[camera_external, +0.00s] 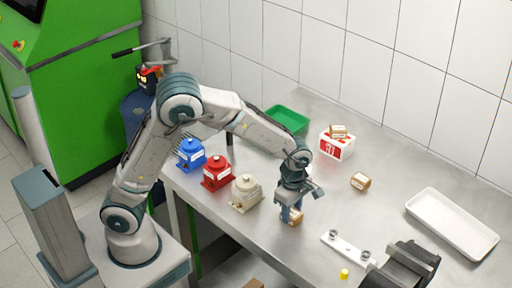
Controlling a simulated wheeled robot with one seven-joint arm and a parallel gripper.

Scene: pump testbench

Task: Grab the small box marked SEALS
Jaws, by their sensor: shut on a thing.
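My gripper (291,213) points down over the metal table, in front of and to the right of the cream pump. It is shut on a small brown box (295,219), which sits low between the fingers, at or just above the table top. The fingers hide part of this box, and its marking is too small to read. A similar small brown box (361,181) with a white label lies on the table to the right. Another brown box (338,131) sits on top of a red and white box (337,146) at the back. No SEALS lettering is readable on any of them.
Blue (191,153), red (216,174) and cream (246,193) pumps stand left of my gripper. A green tray (287,120) is at the back and a white tray (452,222) at the right. A white plate with fittings (348,249) and dark equipment (405,268) are in front right.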

